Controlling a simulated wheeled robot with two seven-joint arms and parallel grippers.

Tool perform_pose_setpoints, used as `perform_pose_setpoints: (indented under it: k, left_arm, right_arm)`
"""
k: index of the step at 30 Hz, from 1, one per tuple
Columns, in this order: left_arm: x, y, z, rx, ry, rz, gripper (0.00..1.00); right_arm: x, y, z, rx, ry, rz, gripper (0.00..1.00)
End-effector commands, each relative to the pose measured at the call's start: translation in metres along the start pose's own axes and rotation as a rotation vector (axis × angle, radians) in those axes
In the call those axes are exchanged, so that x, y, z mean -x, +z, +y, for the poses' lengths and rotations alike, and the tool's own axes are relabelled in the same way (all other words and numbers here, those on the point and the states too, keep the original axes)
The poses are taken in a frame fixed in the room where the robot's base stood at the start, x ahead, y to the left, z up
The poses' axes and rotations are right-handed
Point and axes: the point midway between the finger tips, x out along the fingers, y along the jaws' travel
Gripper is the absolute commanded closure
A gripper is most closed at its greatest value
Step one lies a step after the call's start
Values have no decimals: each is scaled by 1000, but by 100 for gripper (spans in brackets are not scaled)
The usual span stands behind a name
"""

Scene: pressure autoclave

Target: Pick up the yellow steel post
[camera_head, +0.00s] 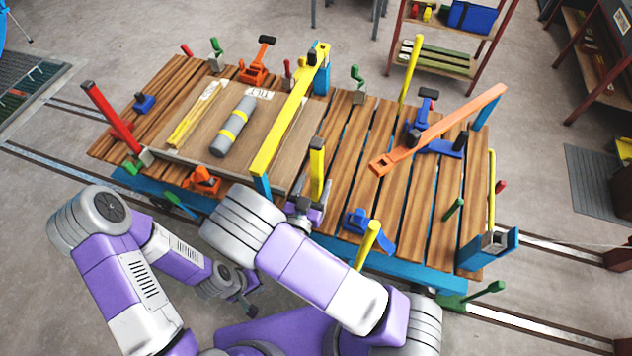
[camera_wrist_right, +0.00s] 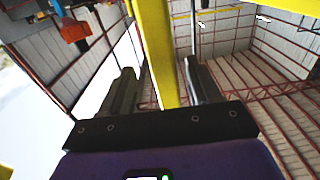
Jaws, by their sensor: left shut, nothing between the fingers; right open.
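A yellow steel post (camera_head: 317,165) with a dark top stands upright at the near edge of the slatted table, in the head view. My right gripper (camera_head: 306,208) is low at this post, partly hidden by my own arm. In the right wrist view, a yellow post (camera_wrist_right: 158,50) rises between the two dark fingers of my right gripper (camera_wrist_right: 162,92), which are open and apart. I cannot tell if either finger touches it. My left gripper (camera_head: 247,304) is shut and empty, low in front of the table and well away from the post.
A long yellow beam (camera_head: 285,115) crosses the table just left of the post. A grey cylinder (camera_head: 233,127) lies on a wooden board. An orange bar (camera_head: 440,130) slants over the right side. Another yellow post (camera_head: 368,245) leans at the near edge, beside a blue clamp (camera_head: 362,222).

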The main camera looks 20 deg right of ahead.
Motion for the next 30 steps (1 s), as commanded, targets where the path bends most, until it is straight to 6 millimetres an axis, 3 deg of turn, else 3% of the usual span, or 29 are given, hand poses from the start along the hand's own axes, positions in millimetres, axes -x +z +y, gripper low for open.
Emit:
perform_pose_setpoints:
  k: [10, 20, 30]
  left_arm:
    - [0, 0, 0, 0, 0, 0, 100]
    - [0, 0, 0, 0, 0, 0, 100]
    - [0, 0, 0, 0, 0, 0, 100]
  right_arm:
    - [-47, 7, -4, 1, 1, -3, 38]
    - [-54, 7, -4, 1, -2, -3, 40]
    - [-53, 7, -4, 1, -2, -4, 92]
